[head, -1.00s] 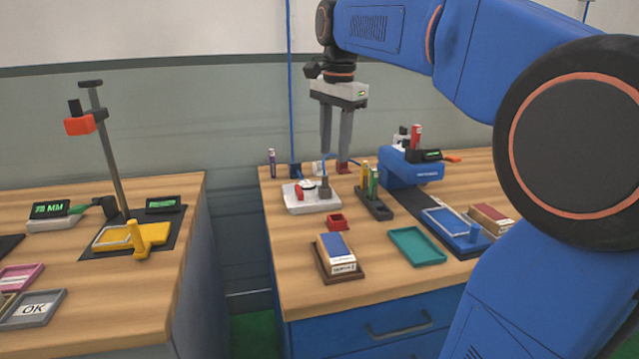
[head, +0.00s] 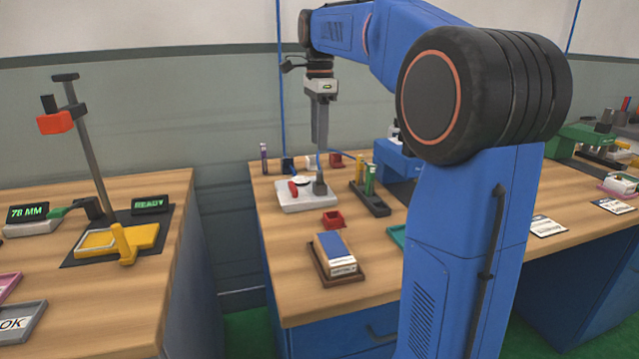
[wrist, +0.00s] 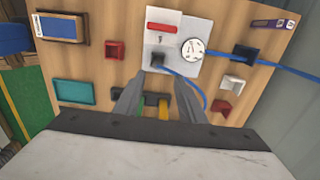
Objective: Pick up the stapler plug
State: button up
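The dark stapler plug (head: 320,187) stands upright on the light grey board (head: 296,204), with a blue cable at it. In the wrist view the plug (wrist: 157,61) sits on the board beside a red switch (wrist: 162,28) and a round white socket (wrist: 192,48). My gripper (head: 320,148) hangs above the plug, fingers pointing down and seen edge-on in the head view. In the wrist view my gripper (wrist: 158,78) is open and empty, its two fingers apart, with the plug just beyond the fingertips. The plug is not between the fingers.
A holder with green and yellow sticks (head: 369,203) stands right of the board. A red tray (head: 332,219) and a boxed blue-topped stack (head: 334,256) lie in front. A dark block (wrist: 242,53) carries the blue cable farther along. My arm hides the bench's right part.

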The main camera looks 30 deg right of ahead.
send_over(319, 171)
jog(key=f, duration=0.4)
jog(key=shift+w+d+f, duration=0.2)
jog(key=shift+w+f, duration=0.05)
jog(key=shift+w, duration=0.1)
jog(key=shift+s+a+f, duration=0.1)
jog(key=shift+s+f, duration=0.05)
jog(key=shift+f, duration=1.25)
jog(key=shift+s+f, duration=0.1)
jog(key=shift+f, duration=1.25)
grip_shut()
